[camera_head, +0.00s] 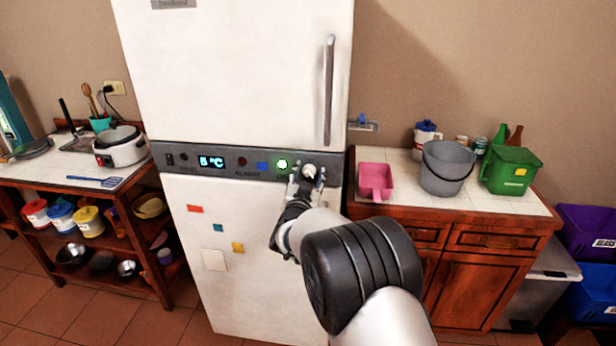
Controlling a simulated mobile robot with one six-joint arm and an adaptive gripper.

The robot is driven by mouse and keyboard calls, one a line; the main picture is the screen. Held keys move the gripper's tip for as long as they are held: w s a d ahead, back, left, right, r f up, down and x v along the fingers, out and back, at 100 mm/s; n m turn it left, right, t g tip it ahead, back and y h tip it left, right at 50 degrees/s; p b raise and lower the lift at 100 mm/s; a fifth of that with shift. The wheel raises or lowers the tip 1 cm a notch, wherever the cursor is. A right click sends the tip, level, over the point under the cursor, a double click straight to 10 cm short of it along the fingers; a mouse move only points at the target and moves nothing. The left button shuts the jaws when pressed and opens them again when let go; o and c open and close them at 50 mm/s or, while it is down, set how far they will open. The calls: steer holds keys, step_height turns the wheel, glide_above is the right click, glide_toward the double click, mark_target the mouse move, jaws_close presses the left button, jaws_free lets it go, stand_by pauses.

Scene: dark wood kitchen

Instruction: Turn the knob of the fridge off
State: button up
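The white fridge (225,75) stands in the middle with a grey control panel (220,164) across it. The panel has a lit blue display (211,162) reading about 5 °C and a glowing green light (282,164). The round silver knob (310,171) sits right of the green light. My gripper (307,179) is at the knob, with its fingers on either side of the knob's lower part. Whether the fingers touch or press on it cannot be told from this view. My arm comes up from the bottom right and hides part of the lower door.
A vertical silver handle (329,90) is on the upper door. To the right, a tiled cabinet (470,212) holds a pink scoop (376,181), a grey bucket (447,168) and a green bucket (511,170). A left shelf table (70,176) holds a rice cooker (121,150).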

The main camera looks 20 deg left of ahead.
steer(key=c, duration=0.9)
